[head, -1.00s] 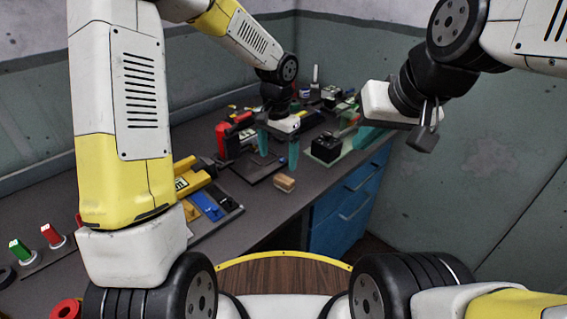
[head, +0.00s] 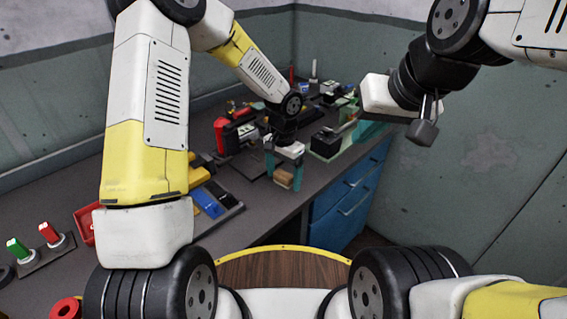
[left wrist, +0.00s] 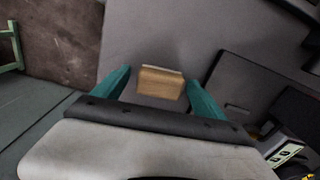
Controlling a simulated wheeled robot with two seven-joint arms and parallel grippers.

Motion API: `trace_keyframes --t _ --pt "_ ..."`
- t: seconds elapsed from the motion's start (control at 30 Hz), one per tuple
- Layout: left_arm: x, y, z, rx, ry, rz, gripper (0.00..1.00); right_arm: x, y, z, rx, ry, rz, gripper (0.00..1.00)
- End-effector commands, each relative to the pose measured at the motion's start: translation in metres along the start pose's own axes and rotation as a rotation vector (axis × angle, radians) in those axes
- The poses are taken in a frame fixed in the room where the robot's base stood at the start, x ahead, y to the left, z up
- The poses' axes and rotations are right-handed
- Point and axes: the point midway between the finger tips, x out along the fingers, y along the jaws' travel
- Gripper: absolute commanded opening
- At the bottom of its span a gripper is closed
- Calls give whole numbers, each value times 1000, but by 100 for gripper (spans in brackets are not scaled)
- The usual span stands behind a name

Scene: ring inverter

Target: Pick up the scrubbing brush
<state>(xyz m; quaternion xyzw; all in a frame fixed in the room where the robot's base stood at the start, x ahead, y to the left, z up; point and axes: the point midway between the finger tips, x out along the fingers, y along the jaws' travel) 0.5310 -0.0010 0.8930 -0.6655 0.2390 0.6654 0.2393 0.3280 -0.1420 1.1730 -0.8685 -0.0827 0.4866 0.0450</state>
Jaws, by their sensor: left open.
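The scrubbing brush is a small block with a wooden-brown body and a pale edge, lying on the grey workbench. In the head view the brush (head: 284,178) sits near the bench's front edge, partly covered by my left gripper (head: 283,172). In the left wrist view the brush (left wrist: 160,83) lies between the two teal fingers of the open left gripper (left wrist: 160,88), with gaps on both sides. The fingers do not visibly touch it. My right gripper (head: 424,125) is raised at the right, away from the bench; its jaw state is unclear.
A flat dark plate (left wrist: 250,90) lies beside the brush. A red device (head: 228,136) and a black box on a green base (head: 327,143) stand further back. Blue drawers (head: 345,205) are below the bench edge. Red and green switches (head: 50,233) are at the left.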

Motion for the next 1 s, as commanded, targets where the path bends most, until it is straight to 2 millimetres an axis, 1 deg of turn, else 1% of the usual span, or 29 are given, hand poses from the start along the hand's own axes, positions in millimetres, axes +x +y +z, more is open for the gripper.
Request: trace_keyframes --t 0.1,0.17,0.2,0.27,0.4,0.43,0.47,0.77,0.87,1.0 --pt "0 0 0 0 0 0 82 0 0 0 0 0 0 0" --pt "0 0 0 0 0 0 70 0 0 0 0 0 0 0" --pt "0 0 0 0 0 0 62 0 0 0 0 0 0 0" --pt "0 0 0 0 0 0 50 0 0 0 0 0 0 0" --pt "0 0 0 0 0 0 23 0 0 0 0 0 0 0" --pt "0 0 0 0 0 0 17 0 0 0 0 0 0 0" --pt "0 0 0 0 0 0 14 0 0 0 0 0 0 0" --pt "-3 0 0 -1 1 0 14 0 0 0 0 0 0 0" --pt "-9 0 -1 -1 2 0 14 0 0 0 0 0 0 0" --pt "-26 0 -1 -1 3 -1 14 0 0 0 0 0 0 0"
